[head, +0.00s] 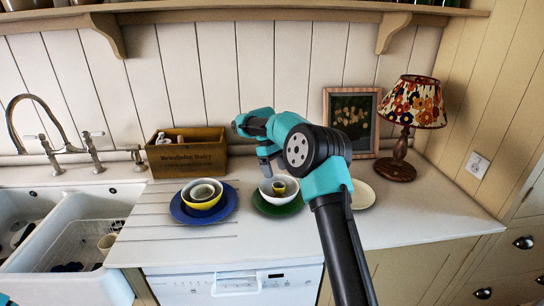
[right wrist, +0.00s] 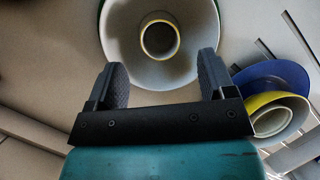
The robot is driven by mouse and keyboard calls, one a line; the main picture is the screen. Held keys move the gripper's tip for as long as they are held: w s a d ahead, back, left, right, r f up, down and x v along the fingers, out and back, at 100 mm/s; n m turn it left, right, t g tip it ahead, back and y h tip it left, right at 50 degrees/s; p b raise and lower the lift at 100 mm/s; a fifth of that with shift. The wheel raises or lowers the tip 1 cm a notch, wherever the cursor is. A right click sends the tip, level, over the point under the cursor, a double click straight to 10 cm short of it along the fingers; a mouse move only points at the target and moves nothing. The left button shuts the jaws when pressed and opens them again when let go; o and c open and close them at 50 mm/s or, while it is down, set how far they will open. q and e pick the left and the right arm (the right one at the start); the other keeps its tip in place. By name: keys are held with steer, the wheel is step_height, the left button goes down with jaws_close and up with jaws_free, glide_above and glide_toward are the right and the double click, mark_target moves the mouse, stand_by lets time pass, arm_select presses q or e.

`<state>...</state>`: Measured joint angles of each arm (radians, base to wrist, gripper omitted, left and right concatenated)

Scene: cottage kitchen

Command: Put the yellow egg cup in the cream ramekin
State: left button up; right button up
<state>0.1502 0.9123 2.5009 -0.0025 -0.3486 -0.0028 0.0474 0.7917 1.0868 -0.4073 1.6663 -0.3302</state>
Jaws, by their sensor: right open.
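The small yellow egg cup (head: 279,187) stands inside a white bowl (head: 291,199) on a green plate (head: 259,206). In the right wrist view the egg cup (right wrist: 145,40) is a yellow ring with a dark inside, within the white bowl (right wrist: 120,45). My right gripper (head: 266,169) is above the bowl; its jaws (right wrist: 163,75) are open and empty, with the egg cup beyond the fingertips. A pale small bowl (head: 202,192) sits in a yellow bowl on a blue plate. I cannot tell which pale dish is the cream ramekin. My left gripper is out of view.
The blue plate (head: 180,210) is left of the green one. A wooden crate (head: 187,160) stands behind it. A pale plate (head: 363,196), a lamp (head: 396,169) and a picture frame (head: 350,112) are on the right. The sink is far left. The counter's front right is clear.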

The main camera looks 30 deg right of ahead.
steer(key=shift+v, duration=2.6)
